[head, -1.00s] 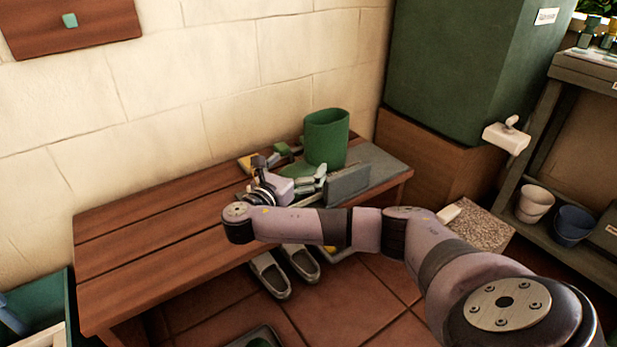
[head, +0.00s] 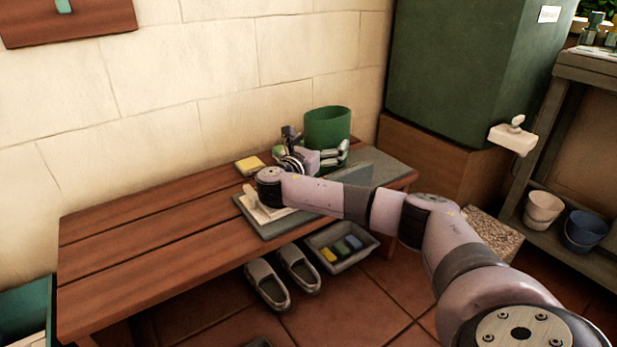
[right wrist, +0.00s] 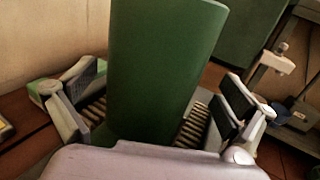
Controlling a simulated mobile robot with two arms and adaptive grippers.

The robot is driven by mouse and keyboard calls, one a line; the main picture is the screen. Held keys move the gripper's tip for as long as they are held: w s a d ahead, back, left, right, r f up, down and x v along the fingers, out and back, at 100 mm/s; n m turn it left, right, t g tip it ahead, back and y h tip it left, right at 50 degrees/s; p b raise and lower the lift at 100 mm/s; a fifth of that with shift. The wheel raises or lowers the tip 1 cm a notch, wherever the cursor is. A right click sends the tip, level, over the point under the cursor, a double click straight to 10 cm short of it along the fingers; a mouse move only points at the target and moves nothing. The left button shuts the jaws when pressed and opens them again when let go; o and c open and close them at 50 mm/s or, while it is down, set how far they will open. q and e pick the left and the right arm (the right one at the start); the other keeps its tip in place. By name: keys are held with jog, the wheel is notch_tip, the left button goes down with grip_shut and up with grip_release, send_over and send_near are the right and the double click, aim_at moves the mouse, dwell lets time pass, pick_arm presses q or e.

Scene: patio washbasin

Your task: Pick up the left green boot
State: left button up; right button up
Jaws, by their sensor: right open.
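A green boot (head: 327,127) stands upright at the back right of the wooden bench, its foot mostly hidden by my right gripper (head: 314,156). I see only one boot. My right gripper is open, close to the boot's lower shaft. In the right wrist view the boot's shaft (right wrist: 165,70) rises between the two spread fingers of the gripper (right wrist: 158,98). Gaps show between the shaft and both finger pads, so it is not gripped. My left gripper is not in view.
The bench (head: 150,235) is clear on its left. A yellow sponge (head: 249,164) and a grey board (head: 264,228) lie near my right arm. Grey shoes (head: 268,285) and a tray (head: 342,262) of small blocks are below. A large green cabinet (head: 470,70) stands right of the bench.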

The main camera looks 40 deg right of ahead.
jog(key=shift+d, duration=0.15)
jog(key=shift+c, duration=0.5)
jog(key=shift+r, duration=0.1)
jog(key=c, duration=1.9)
jog(key=shift+c, duration=0.2)
